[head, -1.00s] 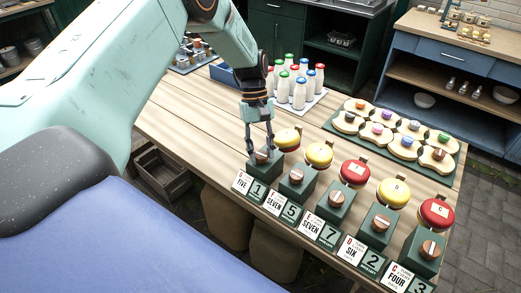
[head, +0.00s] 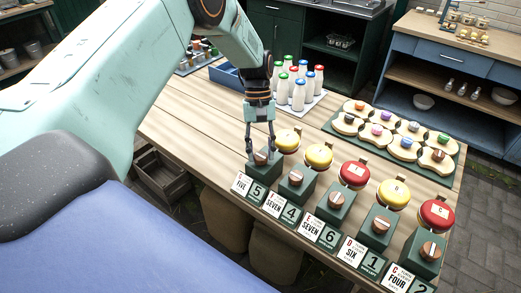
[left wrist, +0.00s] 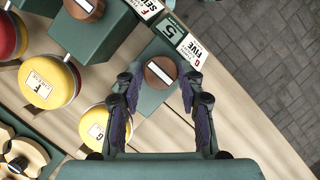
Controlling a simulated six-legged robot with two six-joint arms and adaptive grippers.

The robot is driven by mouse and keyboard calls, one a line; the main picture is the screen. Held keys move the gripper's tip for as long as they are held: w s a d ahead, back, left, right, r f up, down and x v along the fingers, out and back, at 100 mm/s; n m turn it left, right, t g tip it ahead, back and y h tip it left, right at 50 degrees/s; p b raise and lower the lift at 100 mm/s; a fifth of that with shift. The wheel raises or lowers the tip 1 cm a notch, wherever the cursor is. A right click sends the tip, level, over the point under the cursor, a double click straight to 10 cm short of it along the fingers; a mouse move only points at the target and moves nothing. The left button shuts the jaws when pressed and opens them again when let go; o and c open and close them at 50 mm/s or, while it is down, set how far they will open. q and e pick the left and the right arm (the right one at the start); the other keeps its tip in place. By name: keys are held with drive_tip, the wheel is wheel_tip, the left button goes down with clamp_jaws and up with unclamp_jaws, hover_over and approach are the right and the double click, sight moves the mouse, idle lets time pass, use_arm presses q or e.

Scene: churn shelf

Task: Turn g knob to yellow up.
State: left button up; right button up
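The g knob (head: 262,157) is a round brown knob with a pale bar, on a dark green box at the left end of the row. It also shows in the left wrist view (left wrist: 160,72), with its bar slanting. The yellow disc marked G (head: 288,139) stands raised behind it and also shows in the left wrist view (left wrist: 97,121). The g card reads FIVE, with a 5 on the counter (head: 257,192). My left gripper (head: 261,150) points down over the knob. Its fingers (left wrist: 160,84) are apart, one on either side of the knob; contact cannot be told. My right gripper is not in view.
Similar knob boxes continue to the right, with yellow discs (head: 319,156) and red discs (head: 355,174). Capped bottles (head: 299,92) stand behind on a tray. A green board (head: 448,177) holds cream pieces at the right. The wooden table (head: 190,130) is clear at left.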

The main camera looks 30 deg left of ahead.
use_arm(q)
drive_tip(key=o, duration=0.3)
drive_tip(key=v, duration=1.2)
drive_tip(key=shift+f, duration=0.1)
idle(0.4)
